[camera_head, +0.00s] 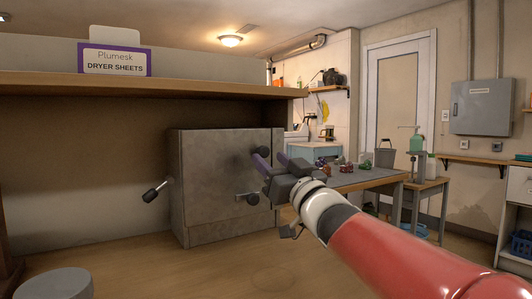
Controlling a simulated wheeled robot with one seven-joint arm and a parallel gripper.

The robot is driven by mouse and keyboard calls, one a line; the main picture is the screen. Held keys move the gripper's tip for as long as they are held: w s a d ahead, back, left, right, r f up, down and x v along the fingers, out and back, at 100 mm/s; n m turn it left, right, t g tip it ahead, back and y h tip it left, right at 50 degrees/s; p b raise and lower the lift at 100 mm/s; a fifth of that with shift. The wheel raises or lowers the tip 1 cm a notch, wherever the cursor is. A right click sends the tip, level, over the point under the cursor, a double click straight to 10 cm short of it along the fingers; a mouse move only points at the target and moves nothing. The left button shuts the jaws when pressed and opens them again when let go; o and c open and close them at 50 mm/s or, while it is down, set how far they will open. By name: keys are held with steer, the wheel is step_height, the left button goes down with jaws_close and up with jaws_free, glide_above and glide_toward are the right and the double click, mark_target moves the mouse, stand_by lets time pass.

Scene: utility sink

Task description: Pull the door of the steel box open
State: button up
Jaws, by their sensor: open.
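The grey steel box (215,185) stands on the wooden surface, left of centre, under the shelf. Its front looks flush, with no gap that I can make out. A dark round knob (262,151) sits high on the right part of the front, and a dark fitting (248,198) sits lower down. A black-ended lever (153,191) sticks out at the box's left side. My gripper (271,158) is open in front of the box's right edge, its purple fingers close to the upper knob. I cannot tell whether they touch it. My gripper hides part of the box's right edge.
A wooden shelf (150,86) runs above the box and carries a dryer sheets box (114,62). A grey round object (55,284) stands at the front left. A table (365,179) with small coloured items is behind my arm. The surface before the box looks clear.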

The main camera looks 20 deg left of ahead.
steer(key=shift+x, duration=1.35)
jaws_close()
